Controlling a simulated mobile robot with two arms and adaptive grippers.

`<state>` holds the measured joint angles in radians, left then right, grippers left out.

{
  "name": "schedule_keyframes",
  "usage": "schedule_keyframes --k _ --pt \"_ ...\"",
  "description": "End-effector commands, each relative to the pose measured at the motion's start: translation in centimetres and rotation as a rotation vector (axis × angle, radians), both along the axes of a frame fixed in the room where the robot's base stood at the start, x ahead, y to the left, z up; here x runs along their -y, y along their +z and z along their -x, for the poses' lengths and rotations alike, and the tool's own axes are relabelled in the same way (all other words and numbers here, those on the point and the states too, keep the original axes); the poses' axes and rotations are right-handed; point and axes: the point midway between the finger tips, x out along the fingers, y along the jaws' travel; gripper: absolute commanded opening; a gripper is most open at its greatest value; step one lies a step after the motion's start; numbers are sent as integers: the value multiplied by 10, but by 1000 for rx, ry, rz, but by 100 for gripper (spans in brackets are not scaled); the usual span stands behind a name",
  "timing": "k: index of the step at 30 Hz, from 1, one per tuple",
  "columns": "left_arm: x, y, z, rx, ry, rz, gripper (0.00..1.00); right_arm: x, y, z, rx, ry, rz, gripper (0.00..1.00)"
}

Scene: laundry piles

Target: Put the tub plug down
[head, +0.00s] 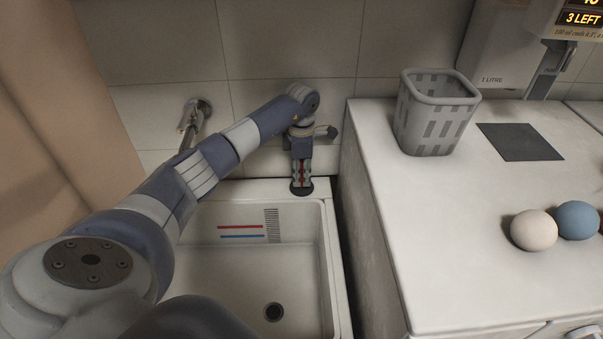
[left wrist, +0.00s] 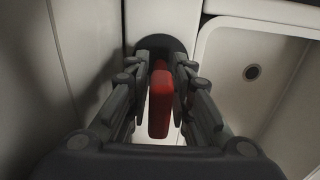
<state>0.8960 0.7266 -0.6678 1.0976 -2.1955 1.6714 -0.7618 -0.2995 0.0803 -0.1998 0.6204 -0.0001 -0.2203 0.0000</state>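The tub plug has a dark round disc (head: 301,189) and an upright red handle, which shows large in the left wrist view (left wrist: 160,104). My left gripper (head: 302,178) points down with its fingers on both sides of the handle and looks shut on it. The disc is at the tub's back rim, near its right corner; I cannot tell whether it touches the rim. The white tub (head: 325,262) has an open dark drain hole (head: 273,312) in its floor, which also shows in the left wrist view (left wrist: 252,71). My right gripper is not in view.
A tap (head: 194,115) is on the tiled wall behind my left arm. Right of the tub, past a narrow dark gap, a white counter (head: 420,220) bears a grey slotted basket (head: 437,115), a dark square (head: 520,142), a cream ball (head: 533,230) and a blue ball (head: 577,220).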

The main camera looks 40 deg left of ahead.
Motion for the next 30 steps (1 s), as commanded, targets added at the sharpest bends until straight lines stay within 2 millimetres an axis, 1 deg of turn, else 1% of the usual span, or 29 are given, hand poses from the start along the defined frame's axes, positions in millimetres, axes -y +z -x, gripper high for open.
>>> schedule_keyframes --k 9,12,14,17,24,27,30 --pt "0 1 0 -1 0 1 31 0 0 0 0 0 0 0" --pt "0 5 0 0 0 1 31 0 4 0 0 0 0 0" --pt "0 8 -1 3 0 0 31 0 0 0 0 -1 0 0" --pt "0 24 -1 5 0 0 31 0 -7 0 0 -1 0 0" --pt "0 78 -1 5 0 -2 31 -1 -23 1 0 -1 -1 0" --pt "0 96 -1 5 0 0 31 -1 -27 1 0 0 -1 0" --pt "1 110 0 3 0 0 31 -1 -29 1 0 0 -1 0"
